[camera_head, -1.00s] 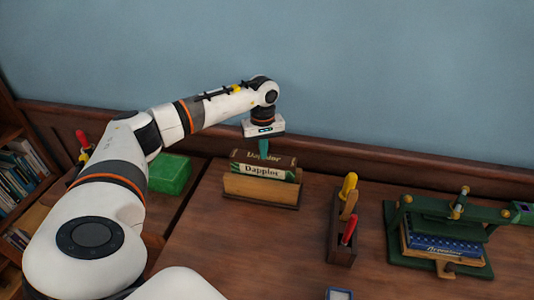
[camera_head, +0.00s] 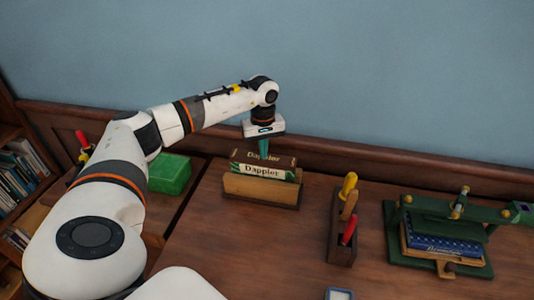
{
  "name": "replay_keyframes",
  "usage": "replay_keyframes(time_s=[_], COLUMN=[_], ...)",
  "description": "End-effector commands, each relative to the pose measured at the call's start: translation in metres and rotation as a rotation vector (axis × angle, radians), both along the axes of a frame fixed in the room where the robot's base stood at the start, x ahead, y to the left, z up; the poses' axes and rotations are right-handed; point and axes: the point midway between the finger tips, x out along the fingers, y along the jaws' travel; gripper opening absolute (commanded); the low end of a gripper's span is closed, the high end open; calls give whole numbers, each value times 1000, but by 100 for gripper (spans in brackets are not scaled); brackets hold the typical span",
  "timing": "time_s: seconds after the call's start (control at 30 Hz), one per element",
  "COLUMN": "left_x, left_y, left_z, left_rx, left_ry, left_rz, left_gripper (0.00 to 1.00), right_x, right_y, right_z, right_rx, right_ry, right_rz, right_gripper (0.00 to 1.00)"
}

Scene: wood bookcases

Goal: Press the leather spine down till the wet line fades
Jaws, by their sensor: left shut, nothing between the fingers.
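A book with a brown leather-like spine (camera_head: 284,160) and a pale lettered band (camera_head: 252,170) sits in a wooden cradle (camera_head: 262,188) on the bench. Both strips carry lettering like "Dappler". My left gripper (camera_head: 264,154) points straight down at the top of the spine. Its green fingers are shut with nothing between them. The tips overlap the brown part and seem to touch it, but the exact contact is too small to tell. I cannot make out a wet line at this size. My right gripper is not in view.
A green box (camera_head: 170,174) stands left of the cradle. A wooden tool holder (camera_head: 341,232) with yellow and red handles stands to the right. A green press (camera_head: 438,222) holding books is at far right. Bare bench lies in front of the cradle.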

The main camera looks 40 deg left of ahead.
Motion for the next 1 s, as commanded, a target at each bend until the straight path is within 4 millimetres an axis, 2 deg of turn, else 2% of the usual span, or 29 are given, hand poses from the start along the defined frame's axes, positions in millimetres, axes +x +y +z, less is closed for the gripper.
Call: replay_keyframes(time_s=[0.57,1.0], left_x=[-1,0], left_y=[0,0], left_z=[-1,33], left_rx=[1,1], left_ry=[3,1], left_rz=[0,0], left_gripper=[0,0], right_x=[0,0], right_y=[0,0], right_z=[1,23], right_rx=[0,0], right_ry=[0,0], right_rz=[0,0], right_gripper=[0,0])
